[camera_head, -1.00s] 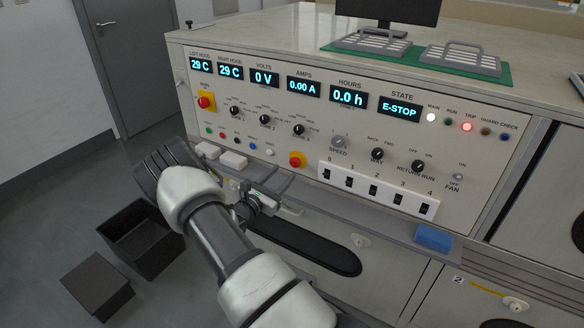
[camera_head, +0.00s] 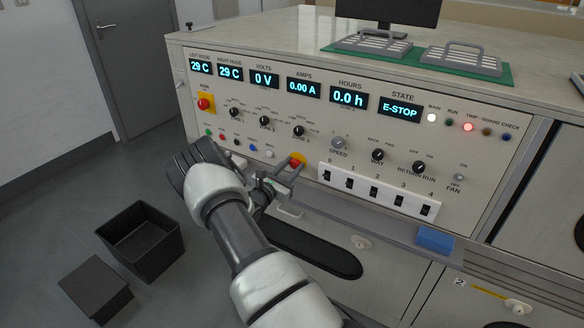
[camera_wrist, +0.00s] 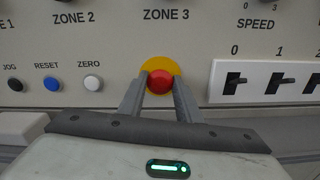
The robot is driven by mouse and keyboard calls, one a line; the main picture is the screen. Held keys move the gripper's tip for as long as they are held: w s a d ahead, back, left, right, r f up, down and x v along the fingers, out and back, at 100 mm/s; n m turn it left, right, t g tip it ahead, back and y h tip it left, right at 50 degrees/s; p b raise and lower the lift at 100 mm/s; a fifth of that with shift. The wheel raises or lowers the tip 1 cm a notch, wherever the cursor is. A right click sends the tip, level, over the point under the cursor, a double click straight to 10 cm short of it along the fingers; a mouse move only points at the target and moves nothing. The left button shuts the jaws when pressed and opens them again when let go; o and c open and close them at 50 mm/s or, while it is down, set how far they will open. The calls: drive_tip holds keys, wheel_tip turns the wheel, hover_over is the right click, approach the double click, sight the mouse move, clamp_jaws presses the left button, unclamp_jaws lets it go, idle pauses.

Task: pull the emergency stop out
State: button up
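The emergency stop is a red mushroom button on a yellow round base (camera_head: 297,159), low on the panel front; in the wrist view its red cap (camera_wrist: 161,83) sits between my fingertips. My gripper (camera_head: 286,173) is in front of it, fingers pointing at the panel. In the wrist view my gripper (camera_wrist: 161,88) has its fingers apart, one on each side of the red cap. A narrow gap seems to show beside the cap, and firm contact is not visible. The state display (camera_head: 400,108) reads E-STOP, and a red trip lamp (camera_head: 467,127) is lit.
Another red knob on a yellow plate (camera_head: 204,103) is at the panel's upper left. A ledge with a blue block (camera_head: 434,239) runs below.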

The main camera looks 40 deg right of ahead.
drive_tip(key=shift+s+a, duration=0.25)
drive_tip(key=shift+a, duration=0.4)
clamp_jaws()
drive_tip(key=o, duration=1)
unclamp_jaws()
drive_tip(key=p+v, duration=0.2)
drive_tip(key=v, duration=1.5)
drive_tip(key=shift+a, duration=0.2)
drive_tip(key=shift+s+f, duration=0.1)
drive_tip(key=shift+s, duration=0.05)
